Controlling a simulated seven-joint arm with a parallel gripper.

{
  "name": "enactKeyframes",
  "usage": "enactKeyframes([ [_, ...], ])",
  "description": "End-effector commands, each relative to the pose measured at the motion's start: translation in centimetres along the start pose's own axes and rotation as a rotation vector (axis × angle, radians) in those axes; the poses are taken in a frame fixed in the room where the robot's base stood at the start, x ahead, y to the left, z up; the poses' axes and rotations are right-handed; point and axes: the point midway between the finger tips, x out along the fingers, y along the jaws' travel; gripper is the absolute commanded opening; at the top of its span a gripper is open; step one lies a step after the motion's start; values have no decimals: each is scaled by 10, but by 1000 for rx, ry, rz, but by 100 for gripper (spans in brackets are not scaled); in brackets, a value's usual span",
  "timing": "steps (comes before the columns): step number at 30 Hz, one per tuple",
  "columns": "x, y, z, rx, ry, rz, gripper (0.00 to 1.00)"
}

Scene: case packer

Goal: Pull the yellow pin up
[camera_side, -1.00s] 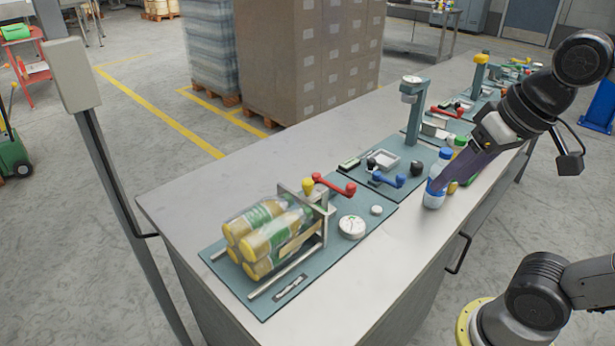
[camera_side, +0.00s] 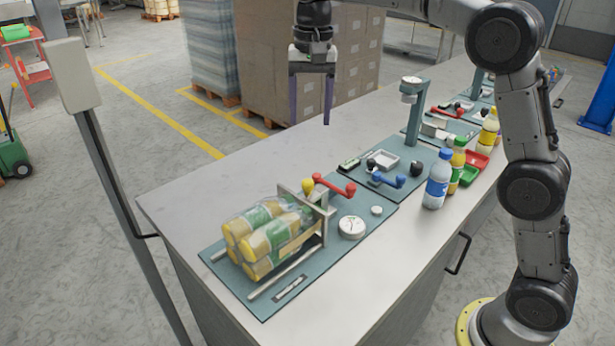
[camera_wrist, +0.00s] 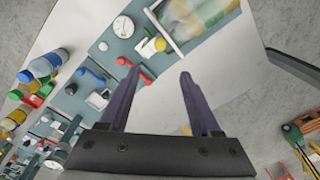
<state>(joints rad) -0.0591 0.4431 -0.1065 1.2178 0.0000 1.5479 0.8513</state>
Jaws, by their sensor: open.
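The yellow pin (camera_side: 307,187) stands upright, its knob at the top of the metal frame at the end of the bottle pack, beside the red handle (camera_side: 335,186). In the wrist view the yellow pin (camera_wrist: 160,44) shows ahead of the fingers, next to the red handle (camera_wrist: 134,69). My gripper (camera_side: 311,122) is open and empty, fingers pointing down. It is in the air above the pin's height, toward the back of the bench in the side view. It also shows in the wrist view (camera_wrist: 157,74), its two dark fingers spread apart. Nothing is between them.
A wrapped pack of bottles (camera_side: 265,235) lies on the near teal board (camera_side: 262,308). A white dial (camera_side: 352,227), a blue handle (camera_side: 388,180) and a teal post (camera_side: 413,120) stand nearby. Loose bottles (camera_side: 437,180) line the right edge. The bench's left part (camera_side: 190,197) is bare.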

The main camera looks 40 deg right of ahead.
Motion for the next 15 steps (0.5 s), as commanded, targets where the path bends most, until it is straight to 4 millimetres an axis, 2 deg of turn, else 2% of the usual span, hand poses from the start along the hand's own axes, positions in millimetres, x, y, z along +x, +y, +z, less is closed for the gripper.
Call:
enactKeyframes([
  [3,18,-4,-2,-4,-24,27,64],
  [8,31,-4,-1,-7,-29,33,64],
  [15,74,-2,1,-7,-30,34,64],
])
